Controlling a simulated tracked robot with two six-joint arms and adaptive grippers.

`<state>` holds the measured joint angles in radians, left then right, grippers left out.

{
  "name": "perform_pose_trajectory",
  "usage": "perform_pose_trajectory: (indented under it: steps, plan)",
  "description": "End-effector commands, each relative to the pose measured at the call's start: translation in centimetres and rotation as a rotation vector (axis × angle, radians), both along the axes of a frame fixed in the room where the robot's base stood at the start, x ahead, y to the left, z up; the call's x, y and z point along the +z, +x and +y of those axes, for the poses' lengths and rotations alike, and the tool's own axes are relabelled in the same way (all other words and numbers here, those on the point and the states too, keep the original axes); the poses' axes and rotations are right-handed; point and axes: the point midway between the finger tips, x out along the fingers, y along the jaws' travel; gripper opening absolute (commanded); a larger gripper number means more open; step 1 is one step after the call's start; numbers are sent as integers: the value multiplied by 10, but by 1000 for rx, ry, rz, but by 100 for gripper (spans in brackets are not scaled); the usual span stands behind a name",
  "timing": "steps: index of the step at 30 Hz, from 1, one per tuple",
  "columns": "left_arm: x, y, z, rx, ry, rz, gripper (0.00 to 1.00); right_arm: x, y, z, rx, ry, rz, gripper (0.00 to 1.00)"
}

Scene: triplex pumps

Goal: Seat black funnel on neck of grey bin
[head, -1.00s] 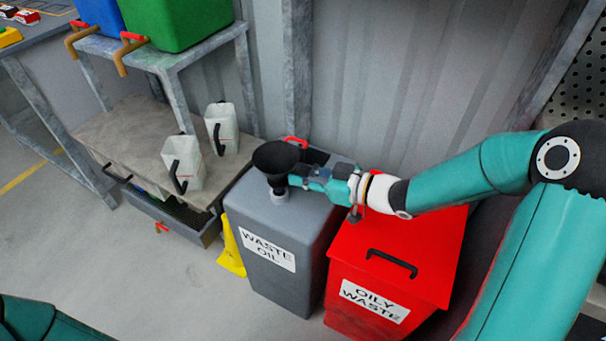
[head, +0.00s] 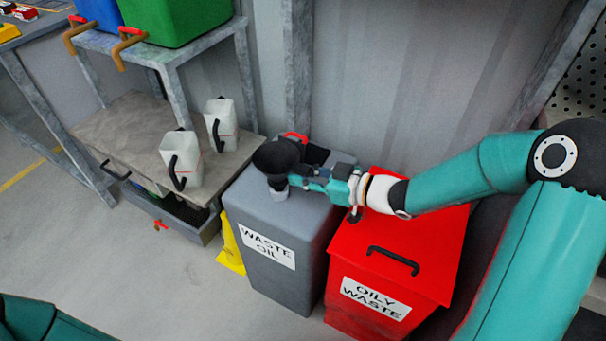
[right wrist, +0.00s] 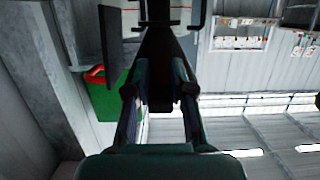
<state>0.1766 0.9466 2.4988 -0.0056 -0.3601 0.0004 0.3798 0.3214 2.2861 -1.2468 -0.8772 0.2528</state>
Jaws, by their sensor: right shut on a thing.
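The black funnel (head: 277,158) is over the neck (head: 280,195) of the grey bin (head: 252,207), which is labelled WASTE OIL. Its wide mouth is up and its spout points down at the neck. The spout's tip is at the neck, but I cannot tell how deep it sits. My right gripper (head: 296,183) reaches in from the right and is shut on the funnel low down, by its spout. In the right wrist view the funnel is a dark shape (right wrist: 160,50) beyond the fingers. My left gripper is out of view.
A red OILY WASTE bin (head: 385,258) with a black handle stands right of the grey bin, under my right arm. White jugs (head: 182,158) stand on a low shelf at left, with green (head: 185,22) and blue containers above. A corrugated wall is behind.

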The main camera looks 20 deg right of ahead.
Motion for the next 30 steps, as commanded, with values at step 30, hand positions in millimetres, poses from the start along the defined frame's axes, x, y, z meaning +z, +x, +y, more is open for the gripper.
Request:
perform_pose_trajectory:
  steps: [30]
  plan:
    - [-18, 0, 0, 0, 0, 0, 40, -23, 0, 0, 0, 0, 0, 38]
